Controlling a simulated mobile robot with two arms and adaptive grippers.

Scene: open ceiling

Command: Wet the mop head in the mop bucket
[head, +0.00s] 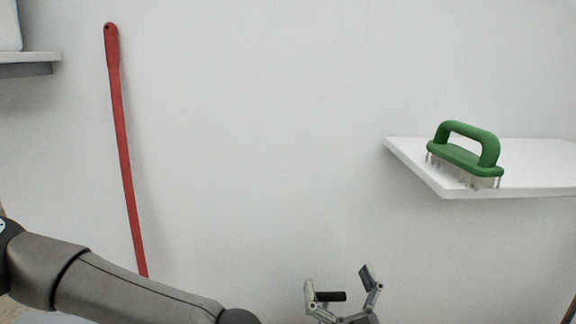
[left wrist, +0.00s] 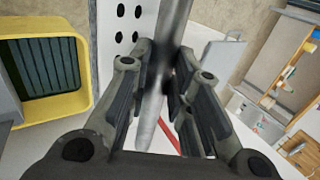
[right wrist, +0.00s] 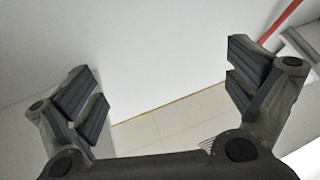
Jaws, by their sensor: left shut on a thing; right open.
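My left gripper (left wrist: 163,75) is shut on a smooth grey pole (left wrist: 173,25), which looks like the mop's handle. The pole runs out of the top of the left wrist view, so I cannot see a mop head. A yellow, box-like container with dark green ribs inside (left wrist: 84,62) stands at the left of that view, apart from the gripper; it may be the mop bucket. Its water is not visible. My right gripper (head: 340,290) is open and empty low in the head view, and its spread fingers show in the right wrist view (right wrist: 165,85).
A red pole (head: 122,150) leans on the white wall. A green-handled brush (head: 466,155) rests on a white shelf (head: 530,180) at the right. Another shelf (head: 28,66) is at upper left.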

